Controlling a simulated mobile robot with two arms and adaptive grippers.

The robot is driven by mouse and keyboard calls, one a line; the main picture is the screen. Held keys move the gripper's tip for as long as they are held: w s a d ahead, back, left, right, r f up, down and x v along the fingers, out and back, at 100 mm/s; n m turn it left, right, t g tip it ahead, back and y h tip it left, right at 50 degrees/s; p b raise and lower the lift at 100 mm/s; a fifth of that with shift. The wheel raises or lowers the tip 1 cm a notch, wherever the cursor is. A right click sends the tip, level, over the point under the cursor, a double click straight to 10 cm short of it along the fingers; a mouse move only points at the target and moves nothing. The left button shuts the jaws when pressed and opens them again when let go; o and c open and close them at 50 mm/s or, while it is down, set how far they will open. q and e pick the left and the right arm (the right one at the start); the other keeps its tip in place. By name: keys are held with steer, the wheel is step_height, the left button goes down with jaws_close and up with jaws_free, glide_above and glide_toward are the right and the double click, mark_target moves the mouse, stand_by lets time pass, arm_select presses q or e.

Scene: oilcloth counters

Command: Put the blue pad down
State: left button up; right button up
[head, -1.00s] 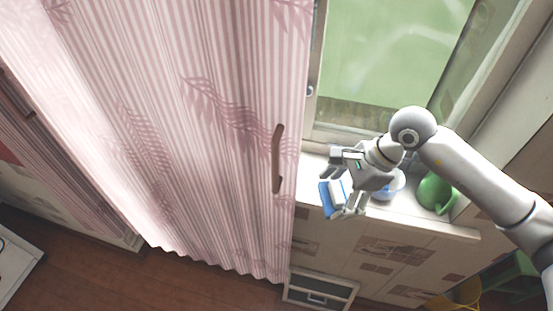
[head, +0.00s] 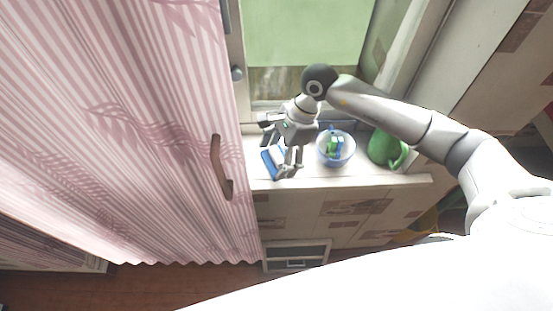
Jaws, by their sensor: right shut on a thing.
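The blue pad (head: 268,161) is a small block with a blue face and a paler side. It is in my right gripper (head: 281,160), whose fingers are shut on it. The gripper and pad are at the left end of the window sill (head: 315,174), close to the curtain. I cannot tell whether the pad touches the sill. Part of the pad is hidden by the fingers. My left gripper is not in view.
A blue-and-white bowl (head: 347,158) with green and blue things in it stands on the sill right of the gripper. A green watering can (head: 383,149) stands further right. A pink striped curtain (head: 130,120) with a handle (head: 216,165) fills the left. A window (head: 305,35) is behind.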

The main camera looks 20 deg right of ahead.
mark_target(278, 164)
step_height(278, 164, down, 4)
steer(key=shift+s+r+p, duration=0.1)
steer(key=shift+r+p, duration=0.05)
steer(key=shift+p, duration=0.4)
steer(key=o, duration=0.5)
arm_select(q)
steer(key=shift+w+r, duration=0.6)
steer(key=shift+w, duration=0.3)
arm_select(e)
steer(key=o, duration=0.4)
arm_select(q)
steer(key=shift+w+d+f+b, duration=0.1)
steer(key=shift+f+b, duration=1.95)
steer(key=shift+b, duration=0.1)
arm_select(e)
steer(key=v, duration=1.2)
